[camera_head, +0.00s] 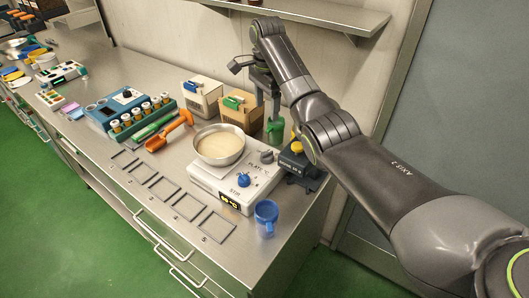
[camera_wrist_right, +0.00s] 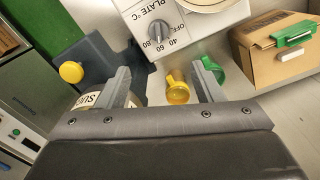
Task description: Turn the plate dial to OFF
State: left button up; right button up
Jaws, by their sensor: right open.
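The plate dial (camera_head: 266,156) is a dark grey knob on the white hot plate unit (camera_head: 217,189), beside the PLATE lettering. In the right wrist view the dial (camera_wrist_right: 160,33) lies ahead of my fingertips, with OFF, 40, 60 and 80 marked around it; I cannot tell its pointer setting. My right gripper (camera_head: 268,106) points down behind the unit, over the green container (camera_head: 274,131). In its wrist view the gripper (camera_wrist_right: 161,68) is open, apart from the dial. My left gripper is out of view.
A steel bowl (camera_head: 219,145) sits on the unit, with a blue STIR knob (camera_head: 243,179) in front. A blue mug (camera_head: 266,217) stands near the counter edge. A dark device with a yellow knob (camera_head: 297,148) is at right; cardboard boxes (camera_head: 241,109) stand behind.

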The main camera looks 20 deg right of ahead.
jog(key=b, duration=0.3)
send_near(267, 152)
notch_tip(267, 152, down, 9)
jog(key=shift+f+p, duration=0.1)
jog(key=shift+p, duration=0.4)
jog(key=shift+s, duration=0.1)
jog(key=shift+c, duration=0.2)
jog(key=c, duration=0.9)
